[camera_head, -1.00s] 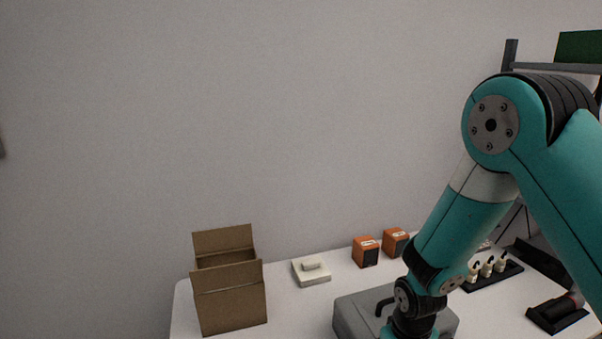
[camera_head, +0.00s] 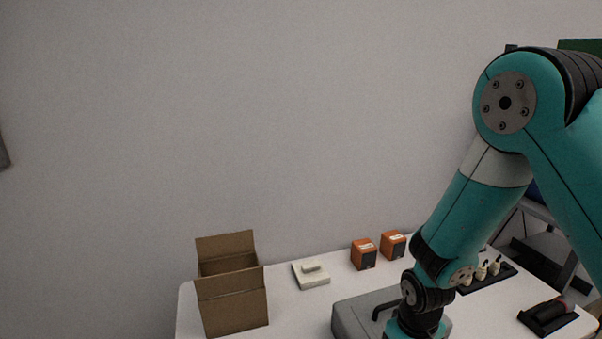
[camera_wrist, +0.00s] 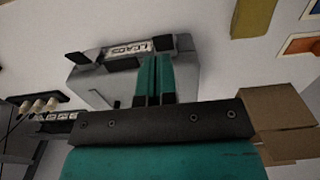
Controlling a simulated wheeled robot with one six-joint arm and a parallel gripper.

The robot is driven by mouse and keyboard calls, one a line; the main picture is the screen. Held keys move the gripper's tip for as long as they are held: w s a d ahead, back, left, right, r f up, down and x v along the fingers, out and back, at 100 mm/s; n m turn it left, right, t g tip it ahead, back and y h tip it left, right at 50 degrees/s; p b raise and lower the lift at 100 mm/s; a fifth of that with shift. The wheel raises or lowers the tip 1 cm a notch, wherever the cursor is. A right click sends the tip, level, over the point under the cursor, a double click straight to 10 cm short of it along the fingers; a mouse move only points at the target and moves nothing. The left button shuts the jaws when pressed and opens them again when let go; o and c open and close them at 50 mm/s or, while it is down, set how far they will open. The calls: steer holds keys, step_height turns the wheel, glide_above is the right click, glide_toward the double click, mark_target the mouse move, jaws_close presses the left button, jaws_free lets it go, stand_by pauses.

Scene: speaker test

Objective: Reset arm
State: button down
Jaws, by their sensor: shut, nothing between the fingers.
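My gripper (camera_wrist: 155,60) shows in the wrist view as two teal fingers with dark pads, side by side and shut with nothing between them. It is in front of a grey case (camera_wrist: 100,84), which has a dark, lettered label strip along its far side. I cannot tell whether the fingers touch the case. In the head view my teal arm comes down from the right over the grey case (camera_head: 352,318). The gripper itself is below the picture's edge there.
On the white table (camera_head: 300,308) stand an open cardboard box (camera_head: 233,310), a pale block (camera_head: 311,275) and two orange boxes (camera_head: 363,254) (camera_head: 393,246). At right are a black tray (camera_head: 487,280) with small white pieces and a dark tool on a black base (camera_head: 545,318).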

steer(key=s+a+r+y, duration=0.1)
steer(key=s+a+r, duration=0.1)
steer(key=r, duration=0.5)
steer(key=s+a+r+y, duration=0.1)
steer(key=s+a+r, duration=0.1)
steer(key=r, duration=0.5)
steer(key=s+a+r+n+y, duration=0.1)
steer(key=s+r+n+y, duration=0.1)
steer(key=s+r, duration=1)
steer(key=shift+s+r+n, duration=0.35)
steer(key=shift+n, duration=0.35)
steer(key=shift+w, duration=0.1)
